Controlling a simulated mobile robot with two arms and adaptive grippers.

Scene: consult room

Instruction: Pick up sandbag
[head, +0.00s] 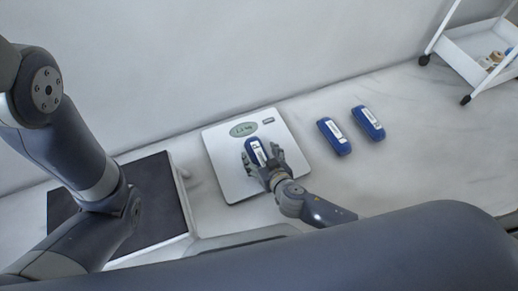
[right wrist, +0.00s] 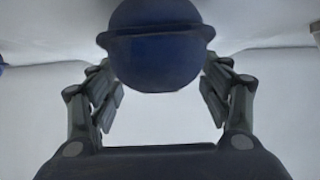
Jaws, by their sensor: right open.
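One blue sandbag with a white label (head: 257,150) lies on the white scale (head: 225,168). My right gripper (head: 264,163) is at this sandbag, its fingers open on either side of the near end. In the right wrist view the sandbag's rounded blue end (right wrist: 157,50) shows between the two open fingers, with pale gaps beside the lower part; contact cannot be told. Two more blue sandbags lie on the floor to the right of the scale, a nearer one (head: 334,137) and a farther one (head: 368,123). My left arm is at the left; its gripper is not in view.
The scale has a green display (head: 243,129) at its far edge. A dark-topped low platform (head: 155,200) stands left of the scale. A white wheeled cart (head: 470,45) is at the upper right. The wall runs behind. Floor right of the sandbags is clear.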

